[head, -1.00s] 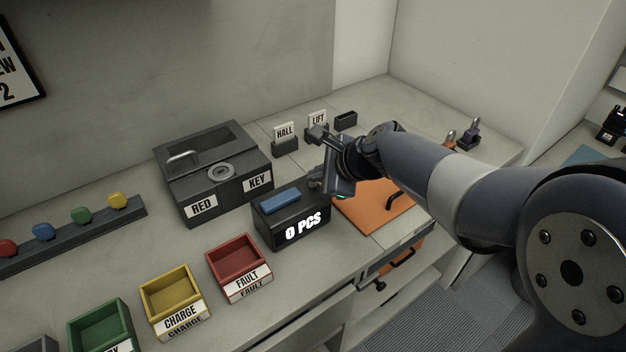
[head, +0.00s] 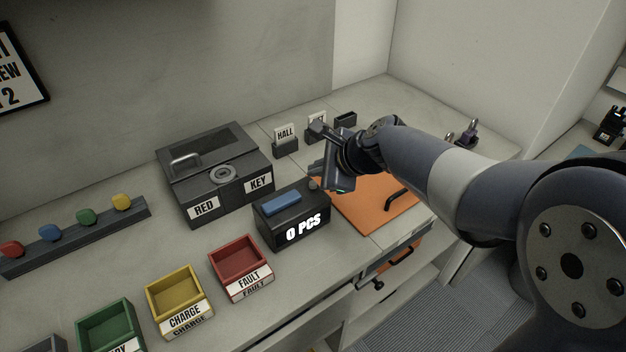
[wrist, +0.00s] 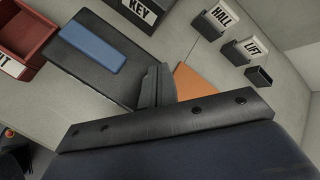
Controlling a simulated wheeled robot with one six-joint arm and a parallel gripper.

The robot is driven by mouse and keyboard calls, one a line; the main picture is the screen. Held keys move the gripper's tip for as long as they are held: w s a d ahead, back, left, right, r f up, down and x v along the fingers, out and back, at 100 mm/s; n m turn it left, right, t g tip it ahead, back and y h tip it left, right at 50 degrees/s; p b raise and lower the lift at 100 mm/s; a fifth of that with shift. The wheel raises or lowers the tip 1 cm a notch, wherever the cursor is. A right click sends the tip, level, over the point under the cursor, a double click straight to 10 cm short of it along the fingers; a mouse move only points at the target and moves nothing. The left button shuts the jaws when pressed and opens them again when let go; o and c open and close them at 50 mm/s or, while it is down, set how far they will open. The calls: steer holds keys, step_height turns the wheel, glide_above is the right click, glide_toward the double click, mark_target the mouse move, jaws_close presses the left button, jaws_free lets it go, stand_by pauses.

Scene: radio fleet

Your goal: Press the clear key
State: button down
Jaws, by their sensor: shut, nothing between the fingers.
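The black counter box (head: 275,232) stands on the bench and its display reads "0 PCS". A blue bar (head: 281,202) lies on its top, and a small round grey key (head: 313,184) sits at the top's right end. I cannot read a "clear" label on either. The blue bar also shows in the wrist view (wrist: 92,46). My gripper (head: 335,187) is just right of the round key, beside the box's right end and apart from the key. In the wrist view its fingers (wrist: 155,84) are together and empty, and the round key is hidden.
A dark lidded box (head: 220,180) labelled RED KEY stands behind. An orange board (head: 375,207) with a black handle lies right of the counter. Red (head: 240,258) and yellow (head: 174,288) bins stand in front left. Small HALL (head: 285,146) and LIFT holders are behind.

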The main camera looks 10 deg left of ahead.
step_height(320, 180, up, 5)
steer(key=p, duration=0.3)
steer(key=shift+f+p, duration=0.2)
steer(key=shift+p, duration=0.2)
stand_by(0.4)
